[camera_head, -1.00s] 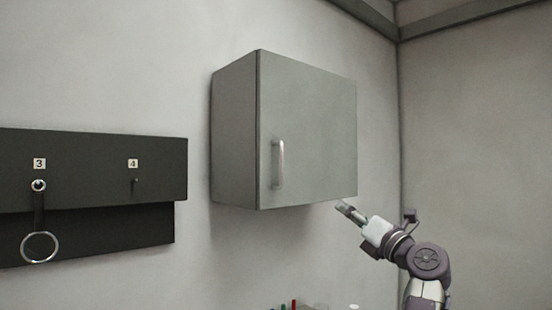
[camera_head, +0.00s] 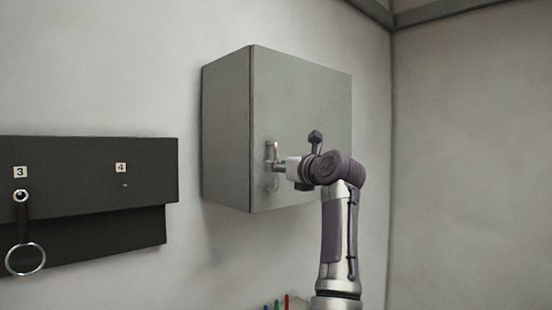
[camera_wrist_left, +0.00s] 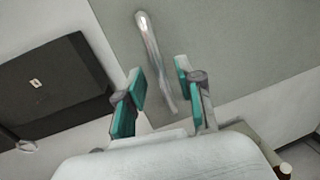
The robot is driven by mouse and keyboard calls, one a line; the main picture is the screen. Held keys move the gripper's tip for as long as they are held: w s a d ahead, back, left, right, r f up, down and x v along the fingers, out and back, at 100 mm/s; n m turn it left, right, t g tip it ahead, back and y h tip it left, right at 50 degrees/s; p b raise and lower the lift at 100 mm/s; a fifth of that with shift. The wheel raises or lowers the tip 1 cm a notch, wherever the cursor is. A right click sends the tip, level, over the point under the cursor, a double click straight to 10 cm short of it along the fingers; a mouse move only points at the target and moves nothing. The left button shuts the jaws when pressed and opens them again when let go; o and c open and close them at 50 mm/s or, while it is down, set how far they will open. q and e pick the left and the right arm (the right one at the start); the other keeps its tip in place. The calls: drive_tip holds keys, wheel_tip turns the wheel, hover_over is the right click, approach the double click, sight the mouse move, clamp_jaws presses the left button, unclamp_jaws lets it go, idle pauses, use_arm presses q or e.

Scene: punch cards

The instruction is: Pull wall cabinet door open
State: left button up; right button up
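The grey wall cabinet (camera_head: 226,130) hangs on the wall, and its door (camera_head: 300,90) looks shut. The upright metal handle (camera_head: 273,183) is near the door's left edge, partly covered by my gripper. My left gripper (camera_head: 275,160) is at the handle. In the left wrist view, the handle (camera_wrist_left: 152,48) runs down into the gap between the two teal-padded fingers of my left gripper (camera_wrist_left: 160,84). The fingers stand apart, with visible space on both sides of the handle. My right gripper is out of view.
A dark board (camera_head: 90,180) with labels 3 and 4 is on the wall left of the cabinet; a ring (camera_head: 25,259) hangs under 3. Several small coloured items (camera_head: 277,304) show at the bottom edge. The wall right of the cabinet is bare.

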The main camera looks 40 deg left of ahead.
use_arm(q)
drive_tip(key=shift+x, duration=1)
clamp_jaws()
